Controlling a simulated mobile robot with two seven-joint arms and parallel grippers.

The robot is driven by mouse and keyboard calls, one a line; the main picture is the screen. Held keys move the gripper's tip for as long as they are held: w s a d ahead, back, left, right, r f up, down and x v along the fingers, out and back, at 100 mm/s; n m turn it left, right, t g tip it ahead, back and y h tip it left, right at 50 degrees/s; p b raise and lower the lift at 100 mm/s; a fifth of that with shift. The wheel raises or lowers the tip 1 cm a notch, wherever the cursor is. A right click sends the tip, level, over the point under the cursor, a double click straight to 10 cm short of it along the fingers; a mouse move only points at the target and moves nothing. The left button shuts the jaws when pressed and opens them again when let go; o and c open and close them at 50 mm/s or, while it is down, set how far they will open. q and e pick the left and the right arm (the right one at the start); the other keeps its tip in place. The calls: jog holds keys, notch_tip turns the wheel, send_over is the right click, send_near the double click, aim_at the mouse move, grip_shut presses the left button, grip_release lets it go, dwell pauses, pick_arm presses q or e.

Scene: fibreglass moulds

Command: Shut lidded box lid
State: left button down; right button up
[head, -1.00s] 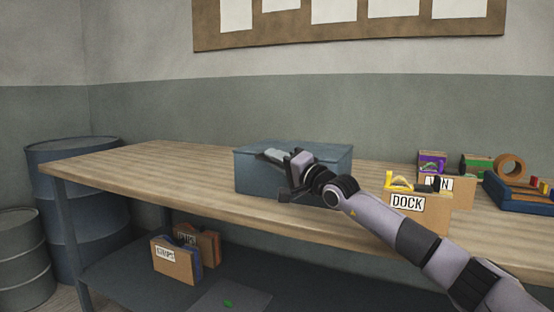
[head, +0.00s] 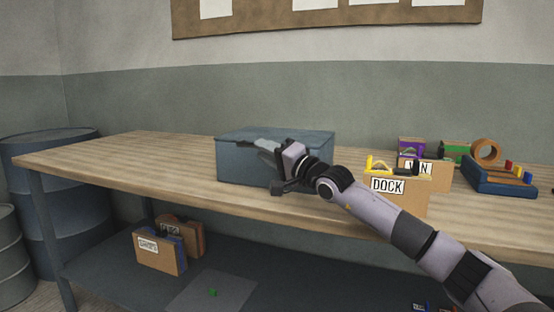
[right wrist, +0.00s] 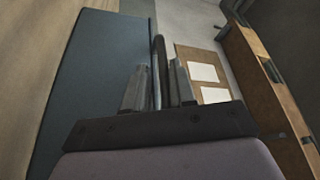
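The lidded box (head: 232,165) is blue-grey and stands on the workbench. Its lid (head: 290,135) looks flat and level on top, with no gap that I can make out. My right gripper (head: 262,146) is at the front of the box, near the lid's front edge. In the right wrist view the right gripper (right wrist: 158,88) has its fingers apart, with a dark bar (right wrist: 158,62) between them, perhaps a handle; I cannot tell whether they touch it. The box surface (right wrist: 100,65) shows at left there. My left gripper is out of view.
The workbench (head: 130,160) is clear left of the box. Right of it stand a DOCK bin (head: 405,200), another labelled bin (head: 437,178), a tape roll (head: 487,151) and a blue rack (head: 497,180). Cardboard bins (head: 160,252) sit on the lower shelf. Blue drums (head: 50,175) stand at left.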

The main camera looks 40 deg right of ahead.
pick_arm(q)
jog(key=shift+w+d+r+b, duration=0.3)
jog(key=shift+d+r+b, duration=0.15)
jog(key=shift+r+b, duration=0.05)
pick_arm(e)
jog(key=v, duration=0.4)
